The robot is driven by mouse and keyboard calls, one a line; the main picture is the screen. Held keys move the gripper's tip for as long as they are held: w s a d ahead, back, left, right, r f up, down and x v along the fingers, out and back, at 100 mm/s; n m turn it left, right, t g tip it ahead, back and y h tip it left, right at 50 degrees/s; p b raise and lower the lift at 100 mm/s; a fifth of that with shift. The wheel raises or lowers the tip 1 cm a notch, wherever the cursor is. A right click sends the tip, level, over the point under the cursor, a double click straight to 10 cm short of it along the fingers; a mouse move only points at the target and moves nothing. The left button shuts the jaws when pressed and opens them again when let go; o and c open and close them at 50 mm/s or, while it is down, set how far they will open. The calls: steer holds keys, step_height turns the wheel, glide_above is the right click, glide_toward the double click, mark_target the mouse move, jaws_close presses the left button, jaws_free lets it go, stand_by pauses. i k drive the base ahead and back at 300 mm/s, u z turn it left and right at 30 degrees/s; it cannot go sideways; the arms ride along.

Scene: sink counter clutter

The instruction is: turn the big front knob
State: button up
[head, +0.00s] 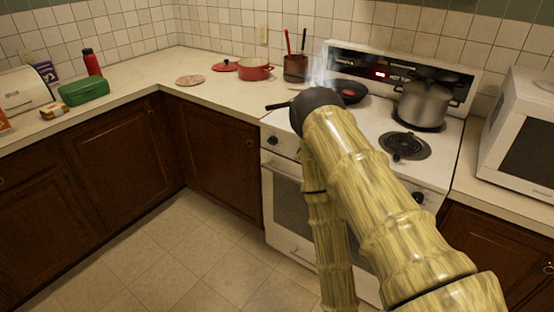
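The white stove (448,150) stands at the right of the head view. On its front panel a dark round knob (272,141) shows at the left. Another dark knob (419,197) shows on the same panel at the right, just beside my arm. I cannot tell which knob is the bigger one. My bamboo-patterned arm crosses in front of the stove and hides the middle of the panel. My gripper cannot be made out in this view, so its state and its distance from the knobs do not show.
A frying pan (350,92) and a steel pot (423,104) stand on the stove. Pale smoke or steam rises near the pan. A microwave (522,130) is at right, a red pot (255,69) at left. The floor (165,265) is clear.

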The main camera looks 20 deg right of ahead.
mark_target(272, 140)
steer(key=z, duration=0.3)
steer(key=i, duration=0.9)
steer(key=u, duration=0.3)
